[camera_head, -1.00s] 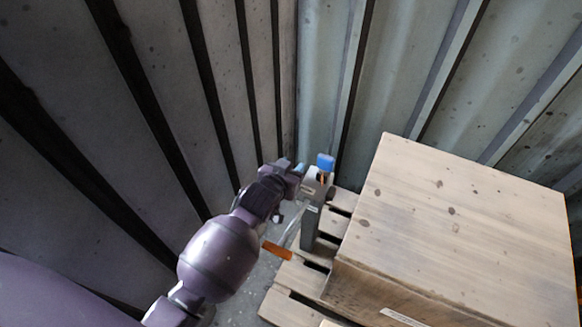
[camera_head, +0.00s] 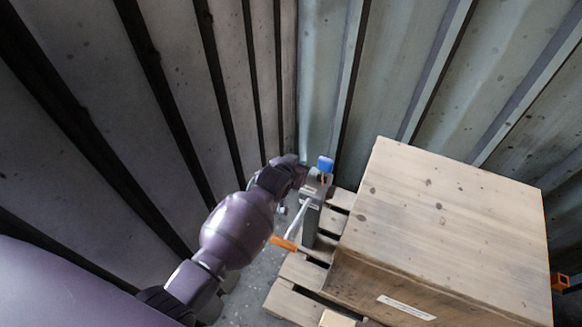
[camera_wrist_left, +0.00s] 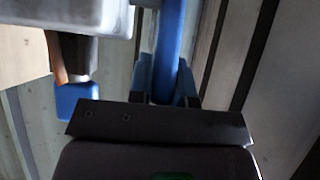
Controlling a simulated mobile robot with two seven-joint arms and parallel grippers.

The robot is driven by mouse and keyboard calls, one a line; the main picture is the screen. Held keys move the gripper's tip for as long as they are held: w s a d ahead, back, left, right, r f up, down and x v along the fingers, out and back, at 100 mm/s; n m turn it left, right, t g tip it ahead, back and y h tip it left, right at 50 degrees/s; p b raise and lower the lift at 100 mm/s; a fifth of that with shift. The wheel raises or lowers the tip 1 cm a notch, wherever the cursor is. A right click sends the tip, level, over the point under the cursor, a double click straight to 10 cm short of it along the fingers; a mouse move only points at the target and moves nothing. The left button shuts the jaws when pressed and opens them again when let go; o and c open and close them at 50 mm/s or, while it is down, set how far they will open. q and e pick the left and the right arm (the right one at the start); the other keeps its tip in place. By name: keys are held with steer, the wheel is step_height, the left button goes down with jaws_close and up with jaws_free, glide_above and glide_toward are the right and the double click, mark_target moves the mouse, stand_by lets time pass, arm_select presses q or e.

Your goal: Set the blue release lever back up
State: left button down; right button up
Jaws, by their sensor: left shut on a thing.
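The blue release lever shows in the left wrist view as a blue bar (camera_wrist_left: 168,45). My left gripper (camera_wrist_left: 166,88) is shut on it, one finger on each side. In the head view my left gripper (camera_head: 301,174) is beside the top of a grey post (camera_head: 310,228), and it hides the lever there. A separate blue block (camera_head: 326,164) sits on the post top; it also shows in the left wrist view (camera_wrist_left: 76,102), left of the lever. My right gripper is not in view.
A silver rod with an orange grip (camera_head: 285,243) sticks out low from the post. A large wooden box (camera_head: 440,220) on a slatted pallet (camera_head: 292,300) stands right of it. Ribbed metal walls (camera_head: 415,70) are close behind and on the left.

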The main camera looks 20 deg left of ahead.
arm_select(q)
steer(key=g+p, duration=0.1)
steer(key=w+g+p, duration=0.1)
steer(key=shift+w+f+g, duration=0.15)
steer(key=shift+f+g, duration=0.05)
steer(key=shift+g, duration=0.1)
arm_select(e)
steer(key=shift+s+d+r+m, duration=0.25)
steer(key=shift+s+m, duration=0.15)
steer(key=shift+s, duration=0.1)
arm_select(q)
steer(key=c, duration=1)
jaws_free()
steer(key=shift+c, duration=0.2)
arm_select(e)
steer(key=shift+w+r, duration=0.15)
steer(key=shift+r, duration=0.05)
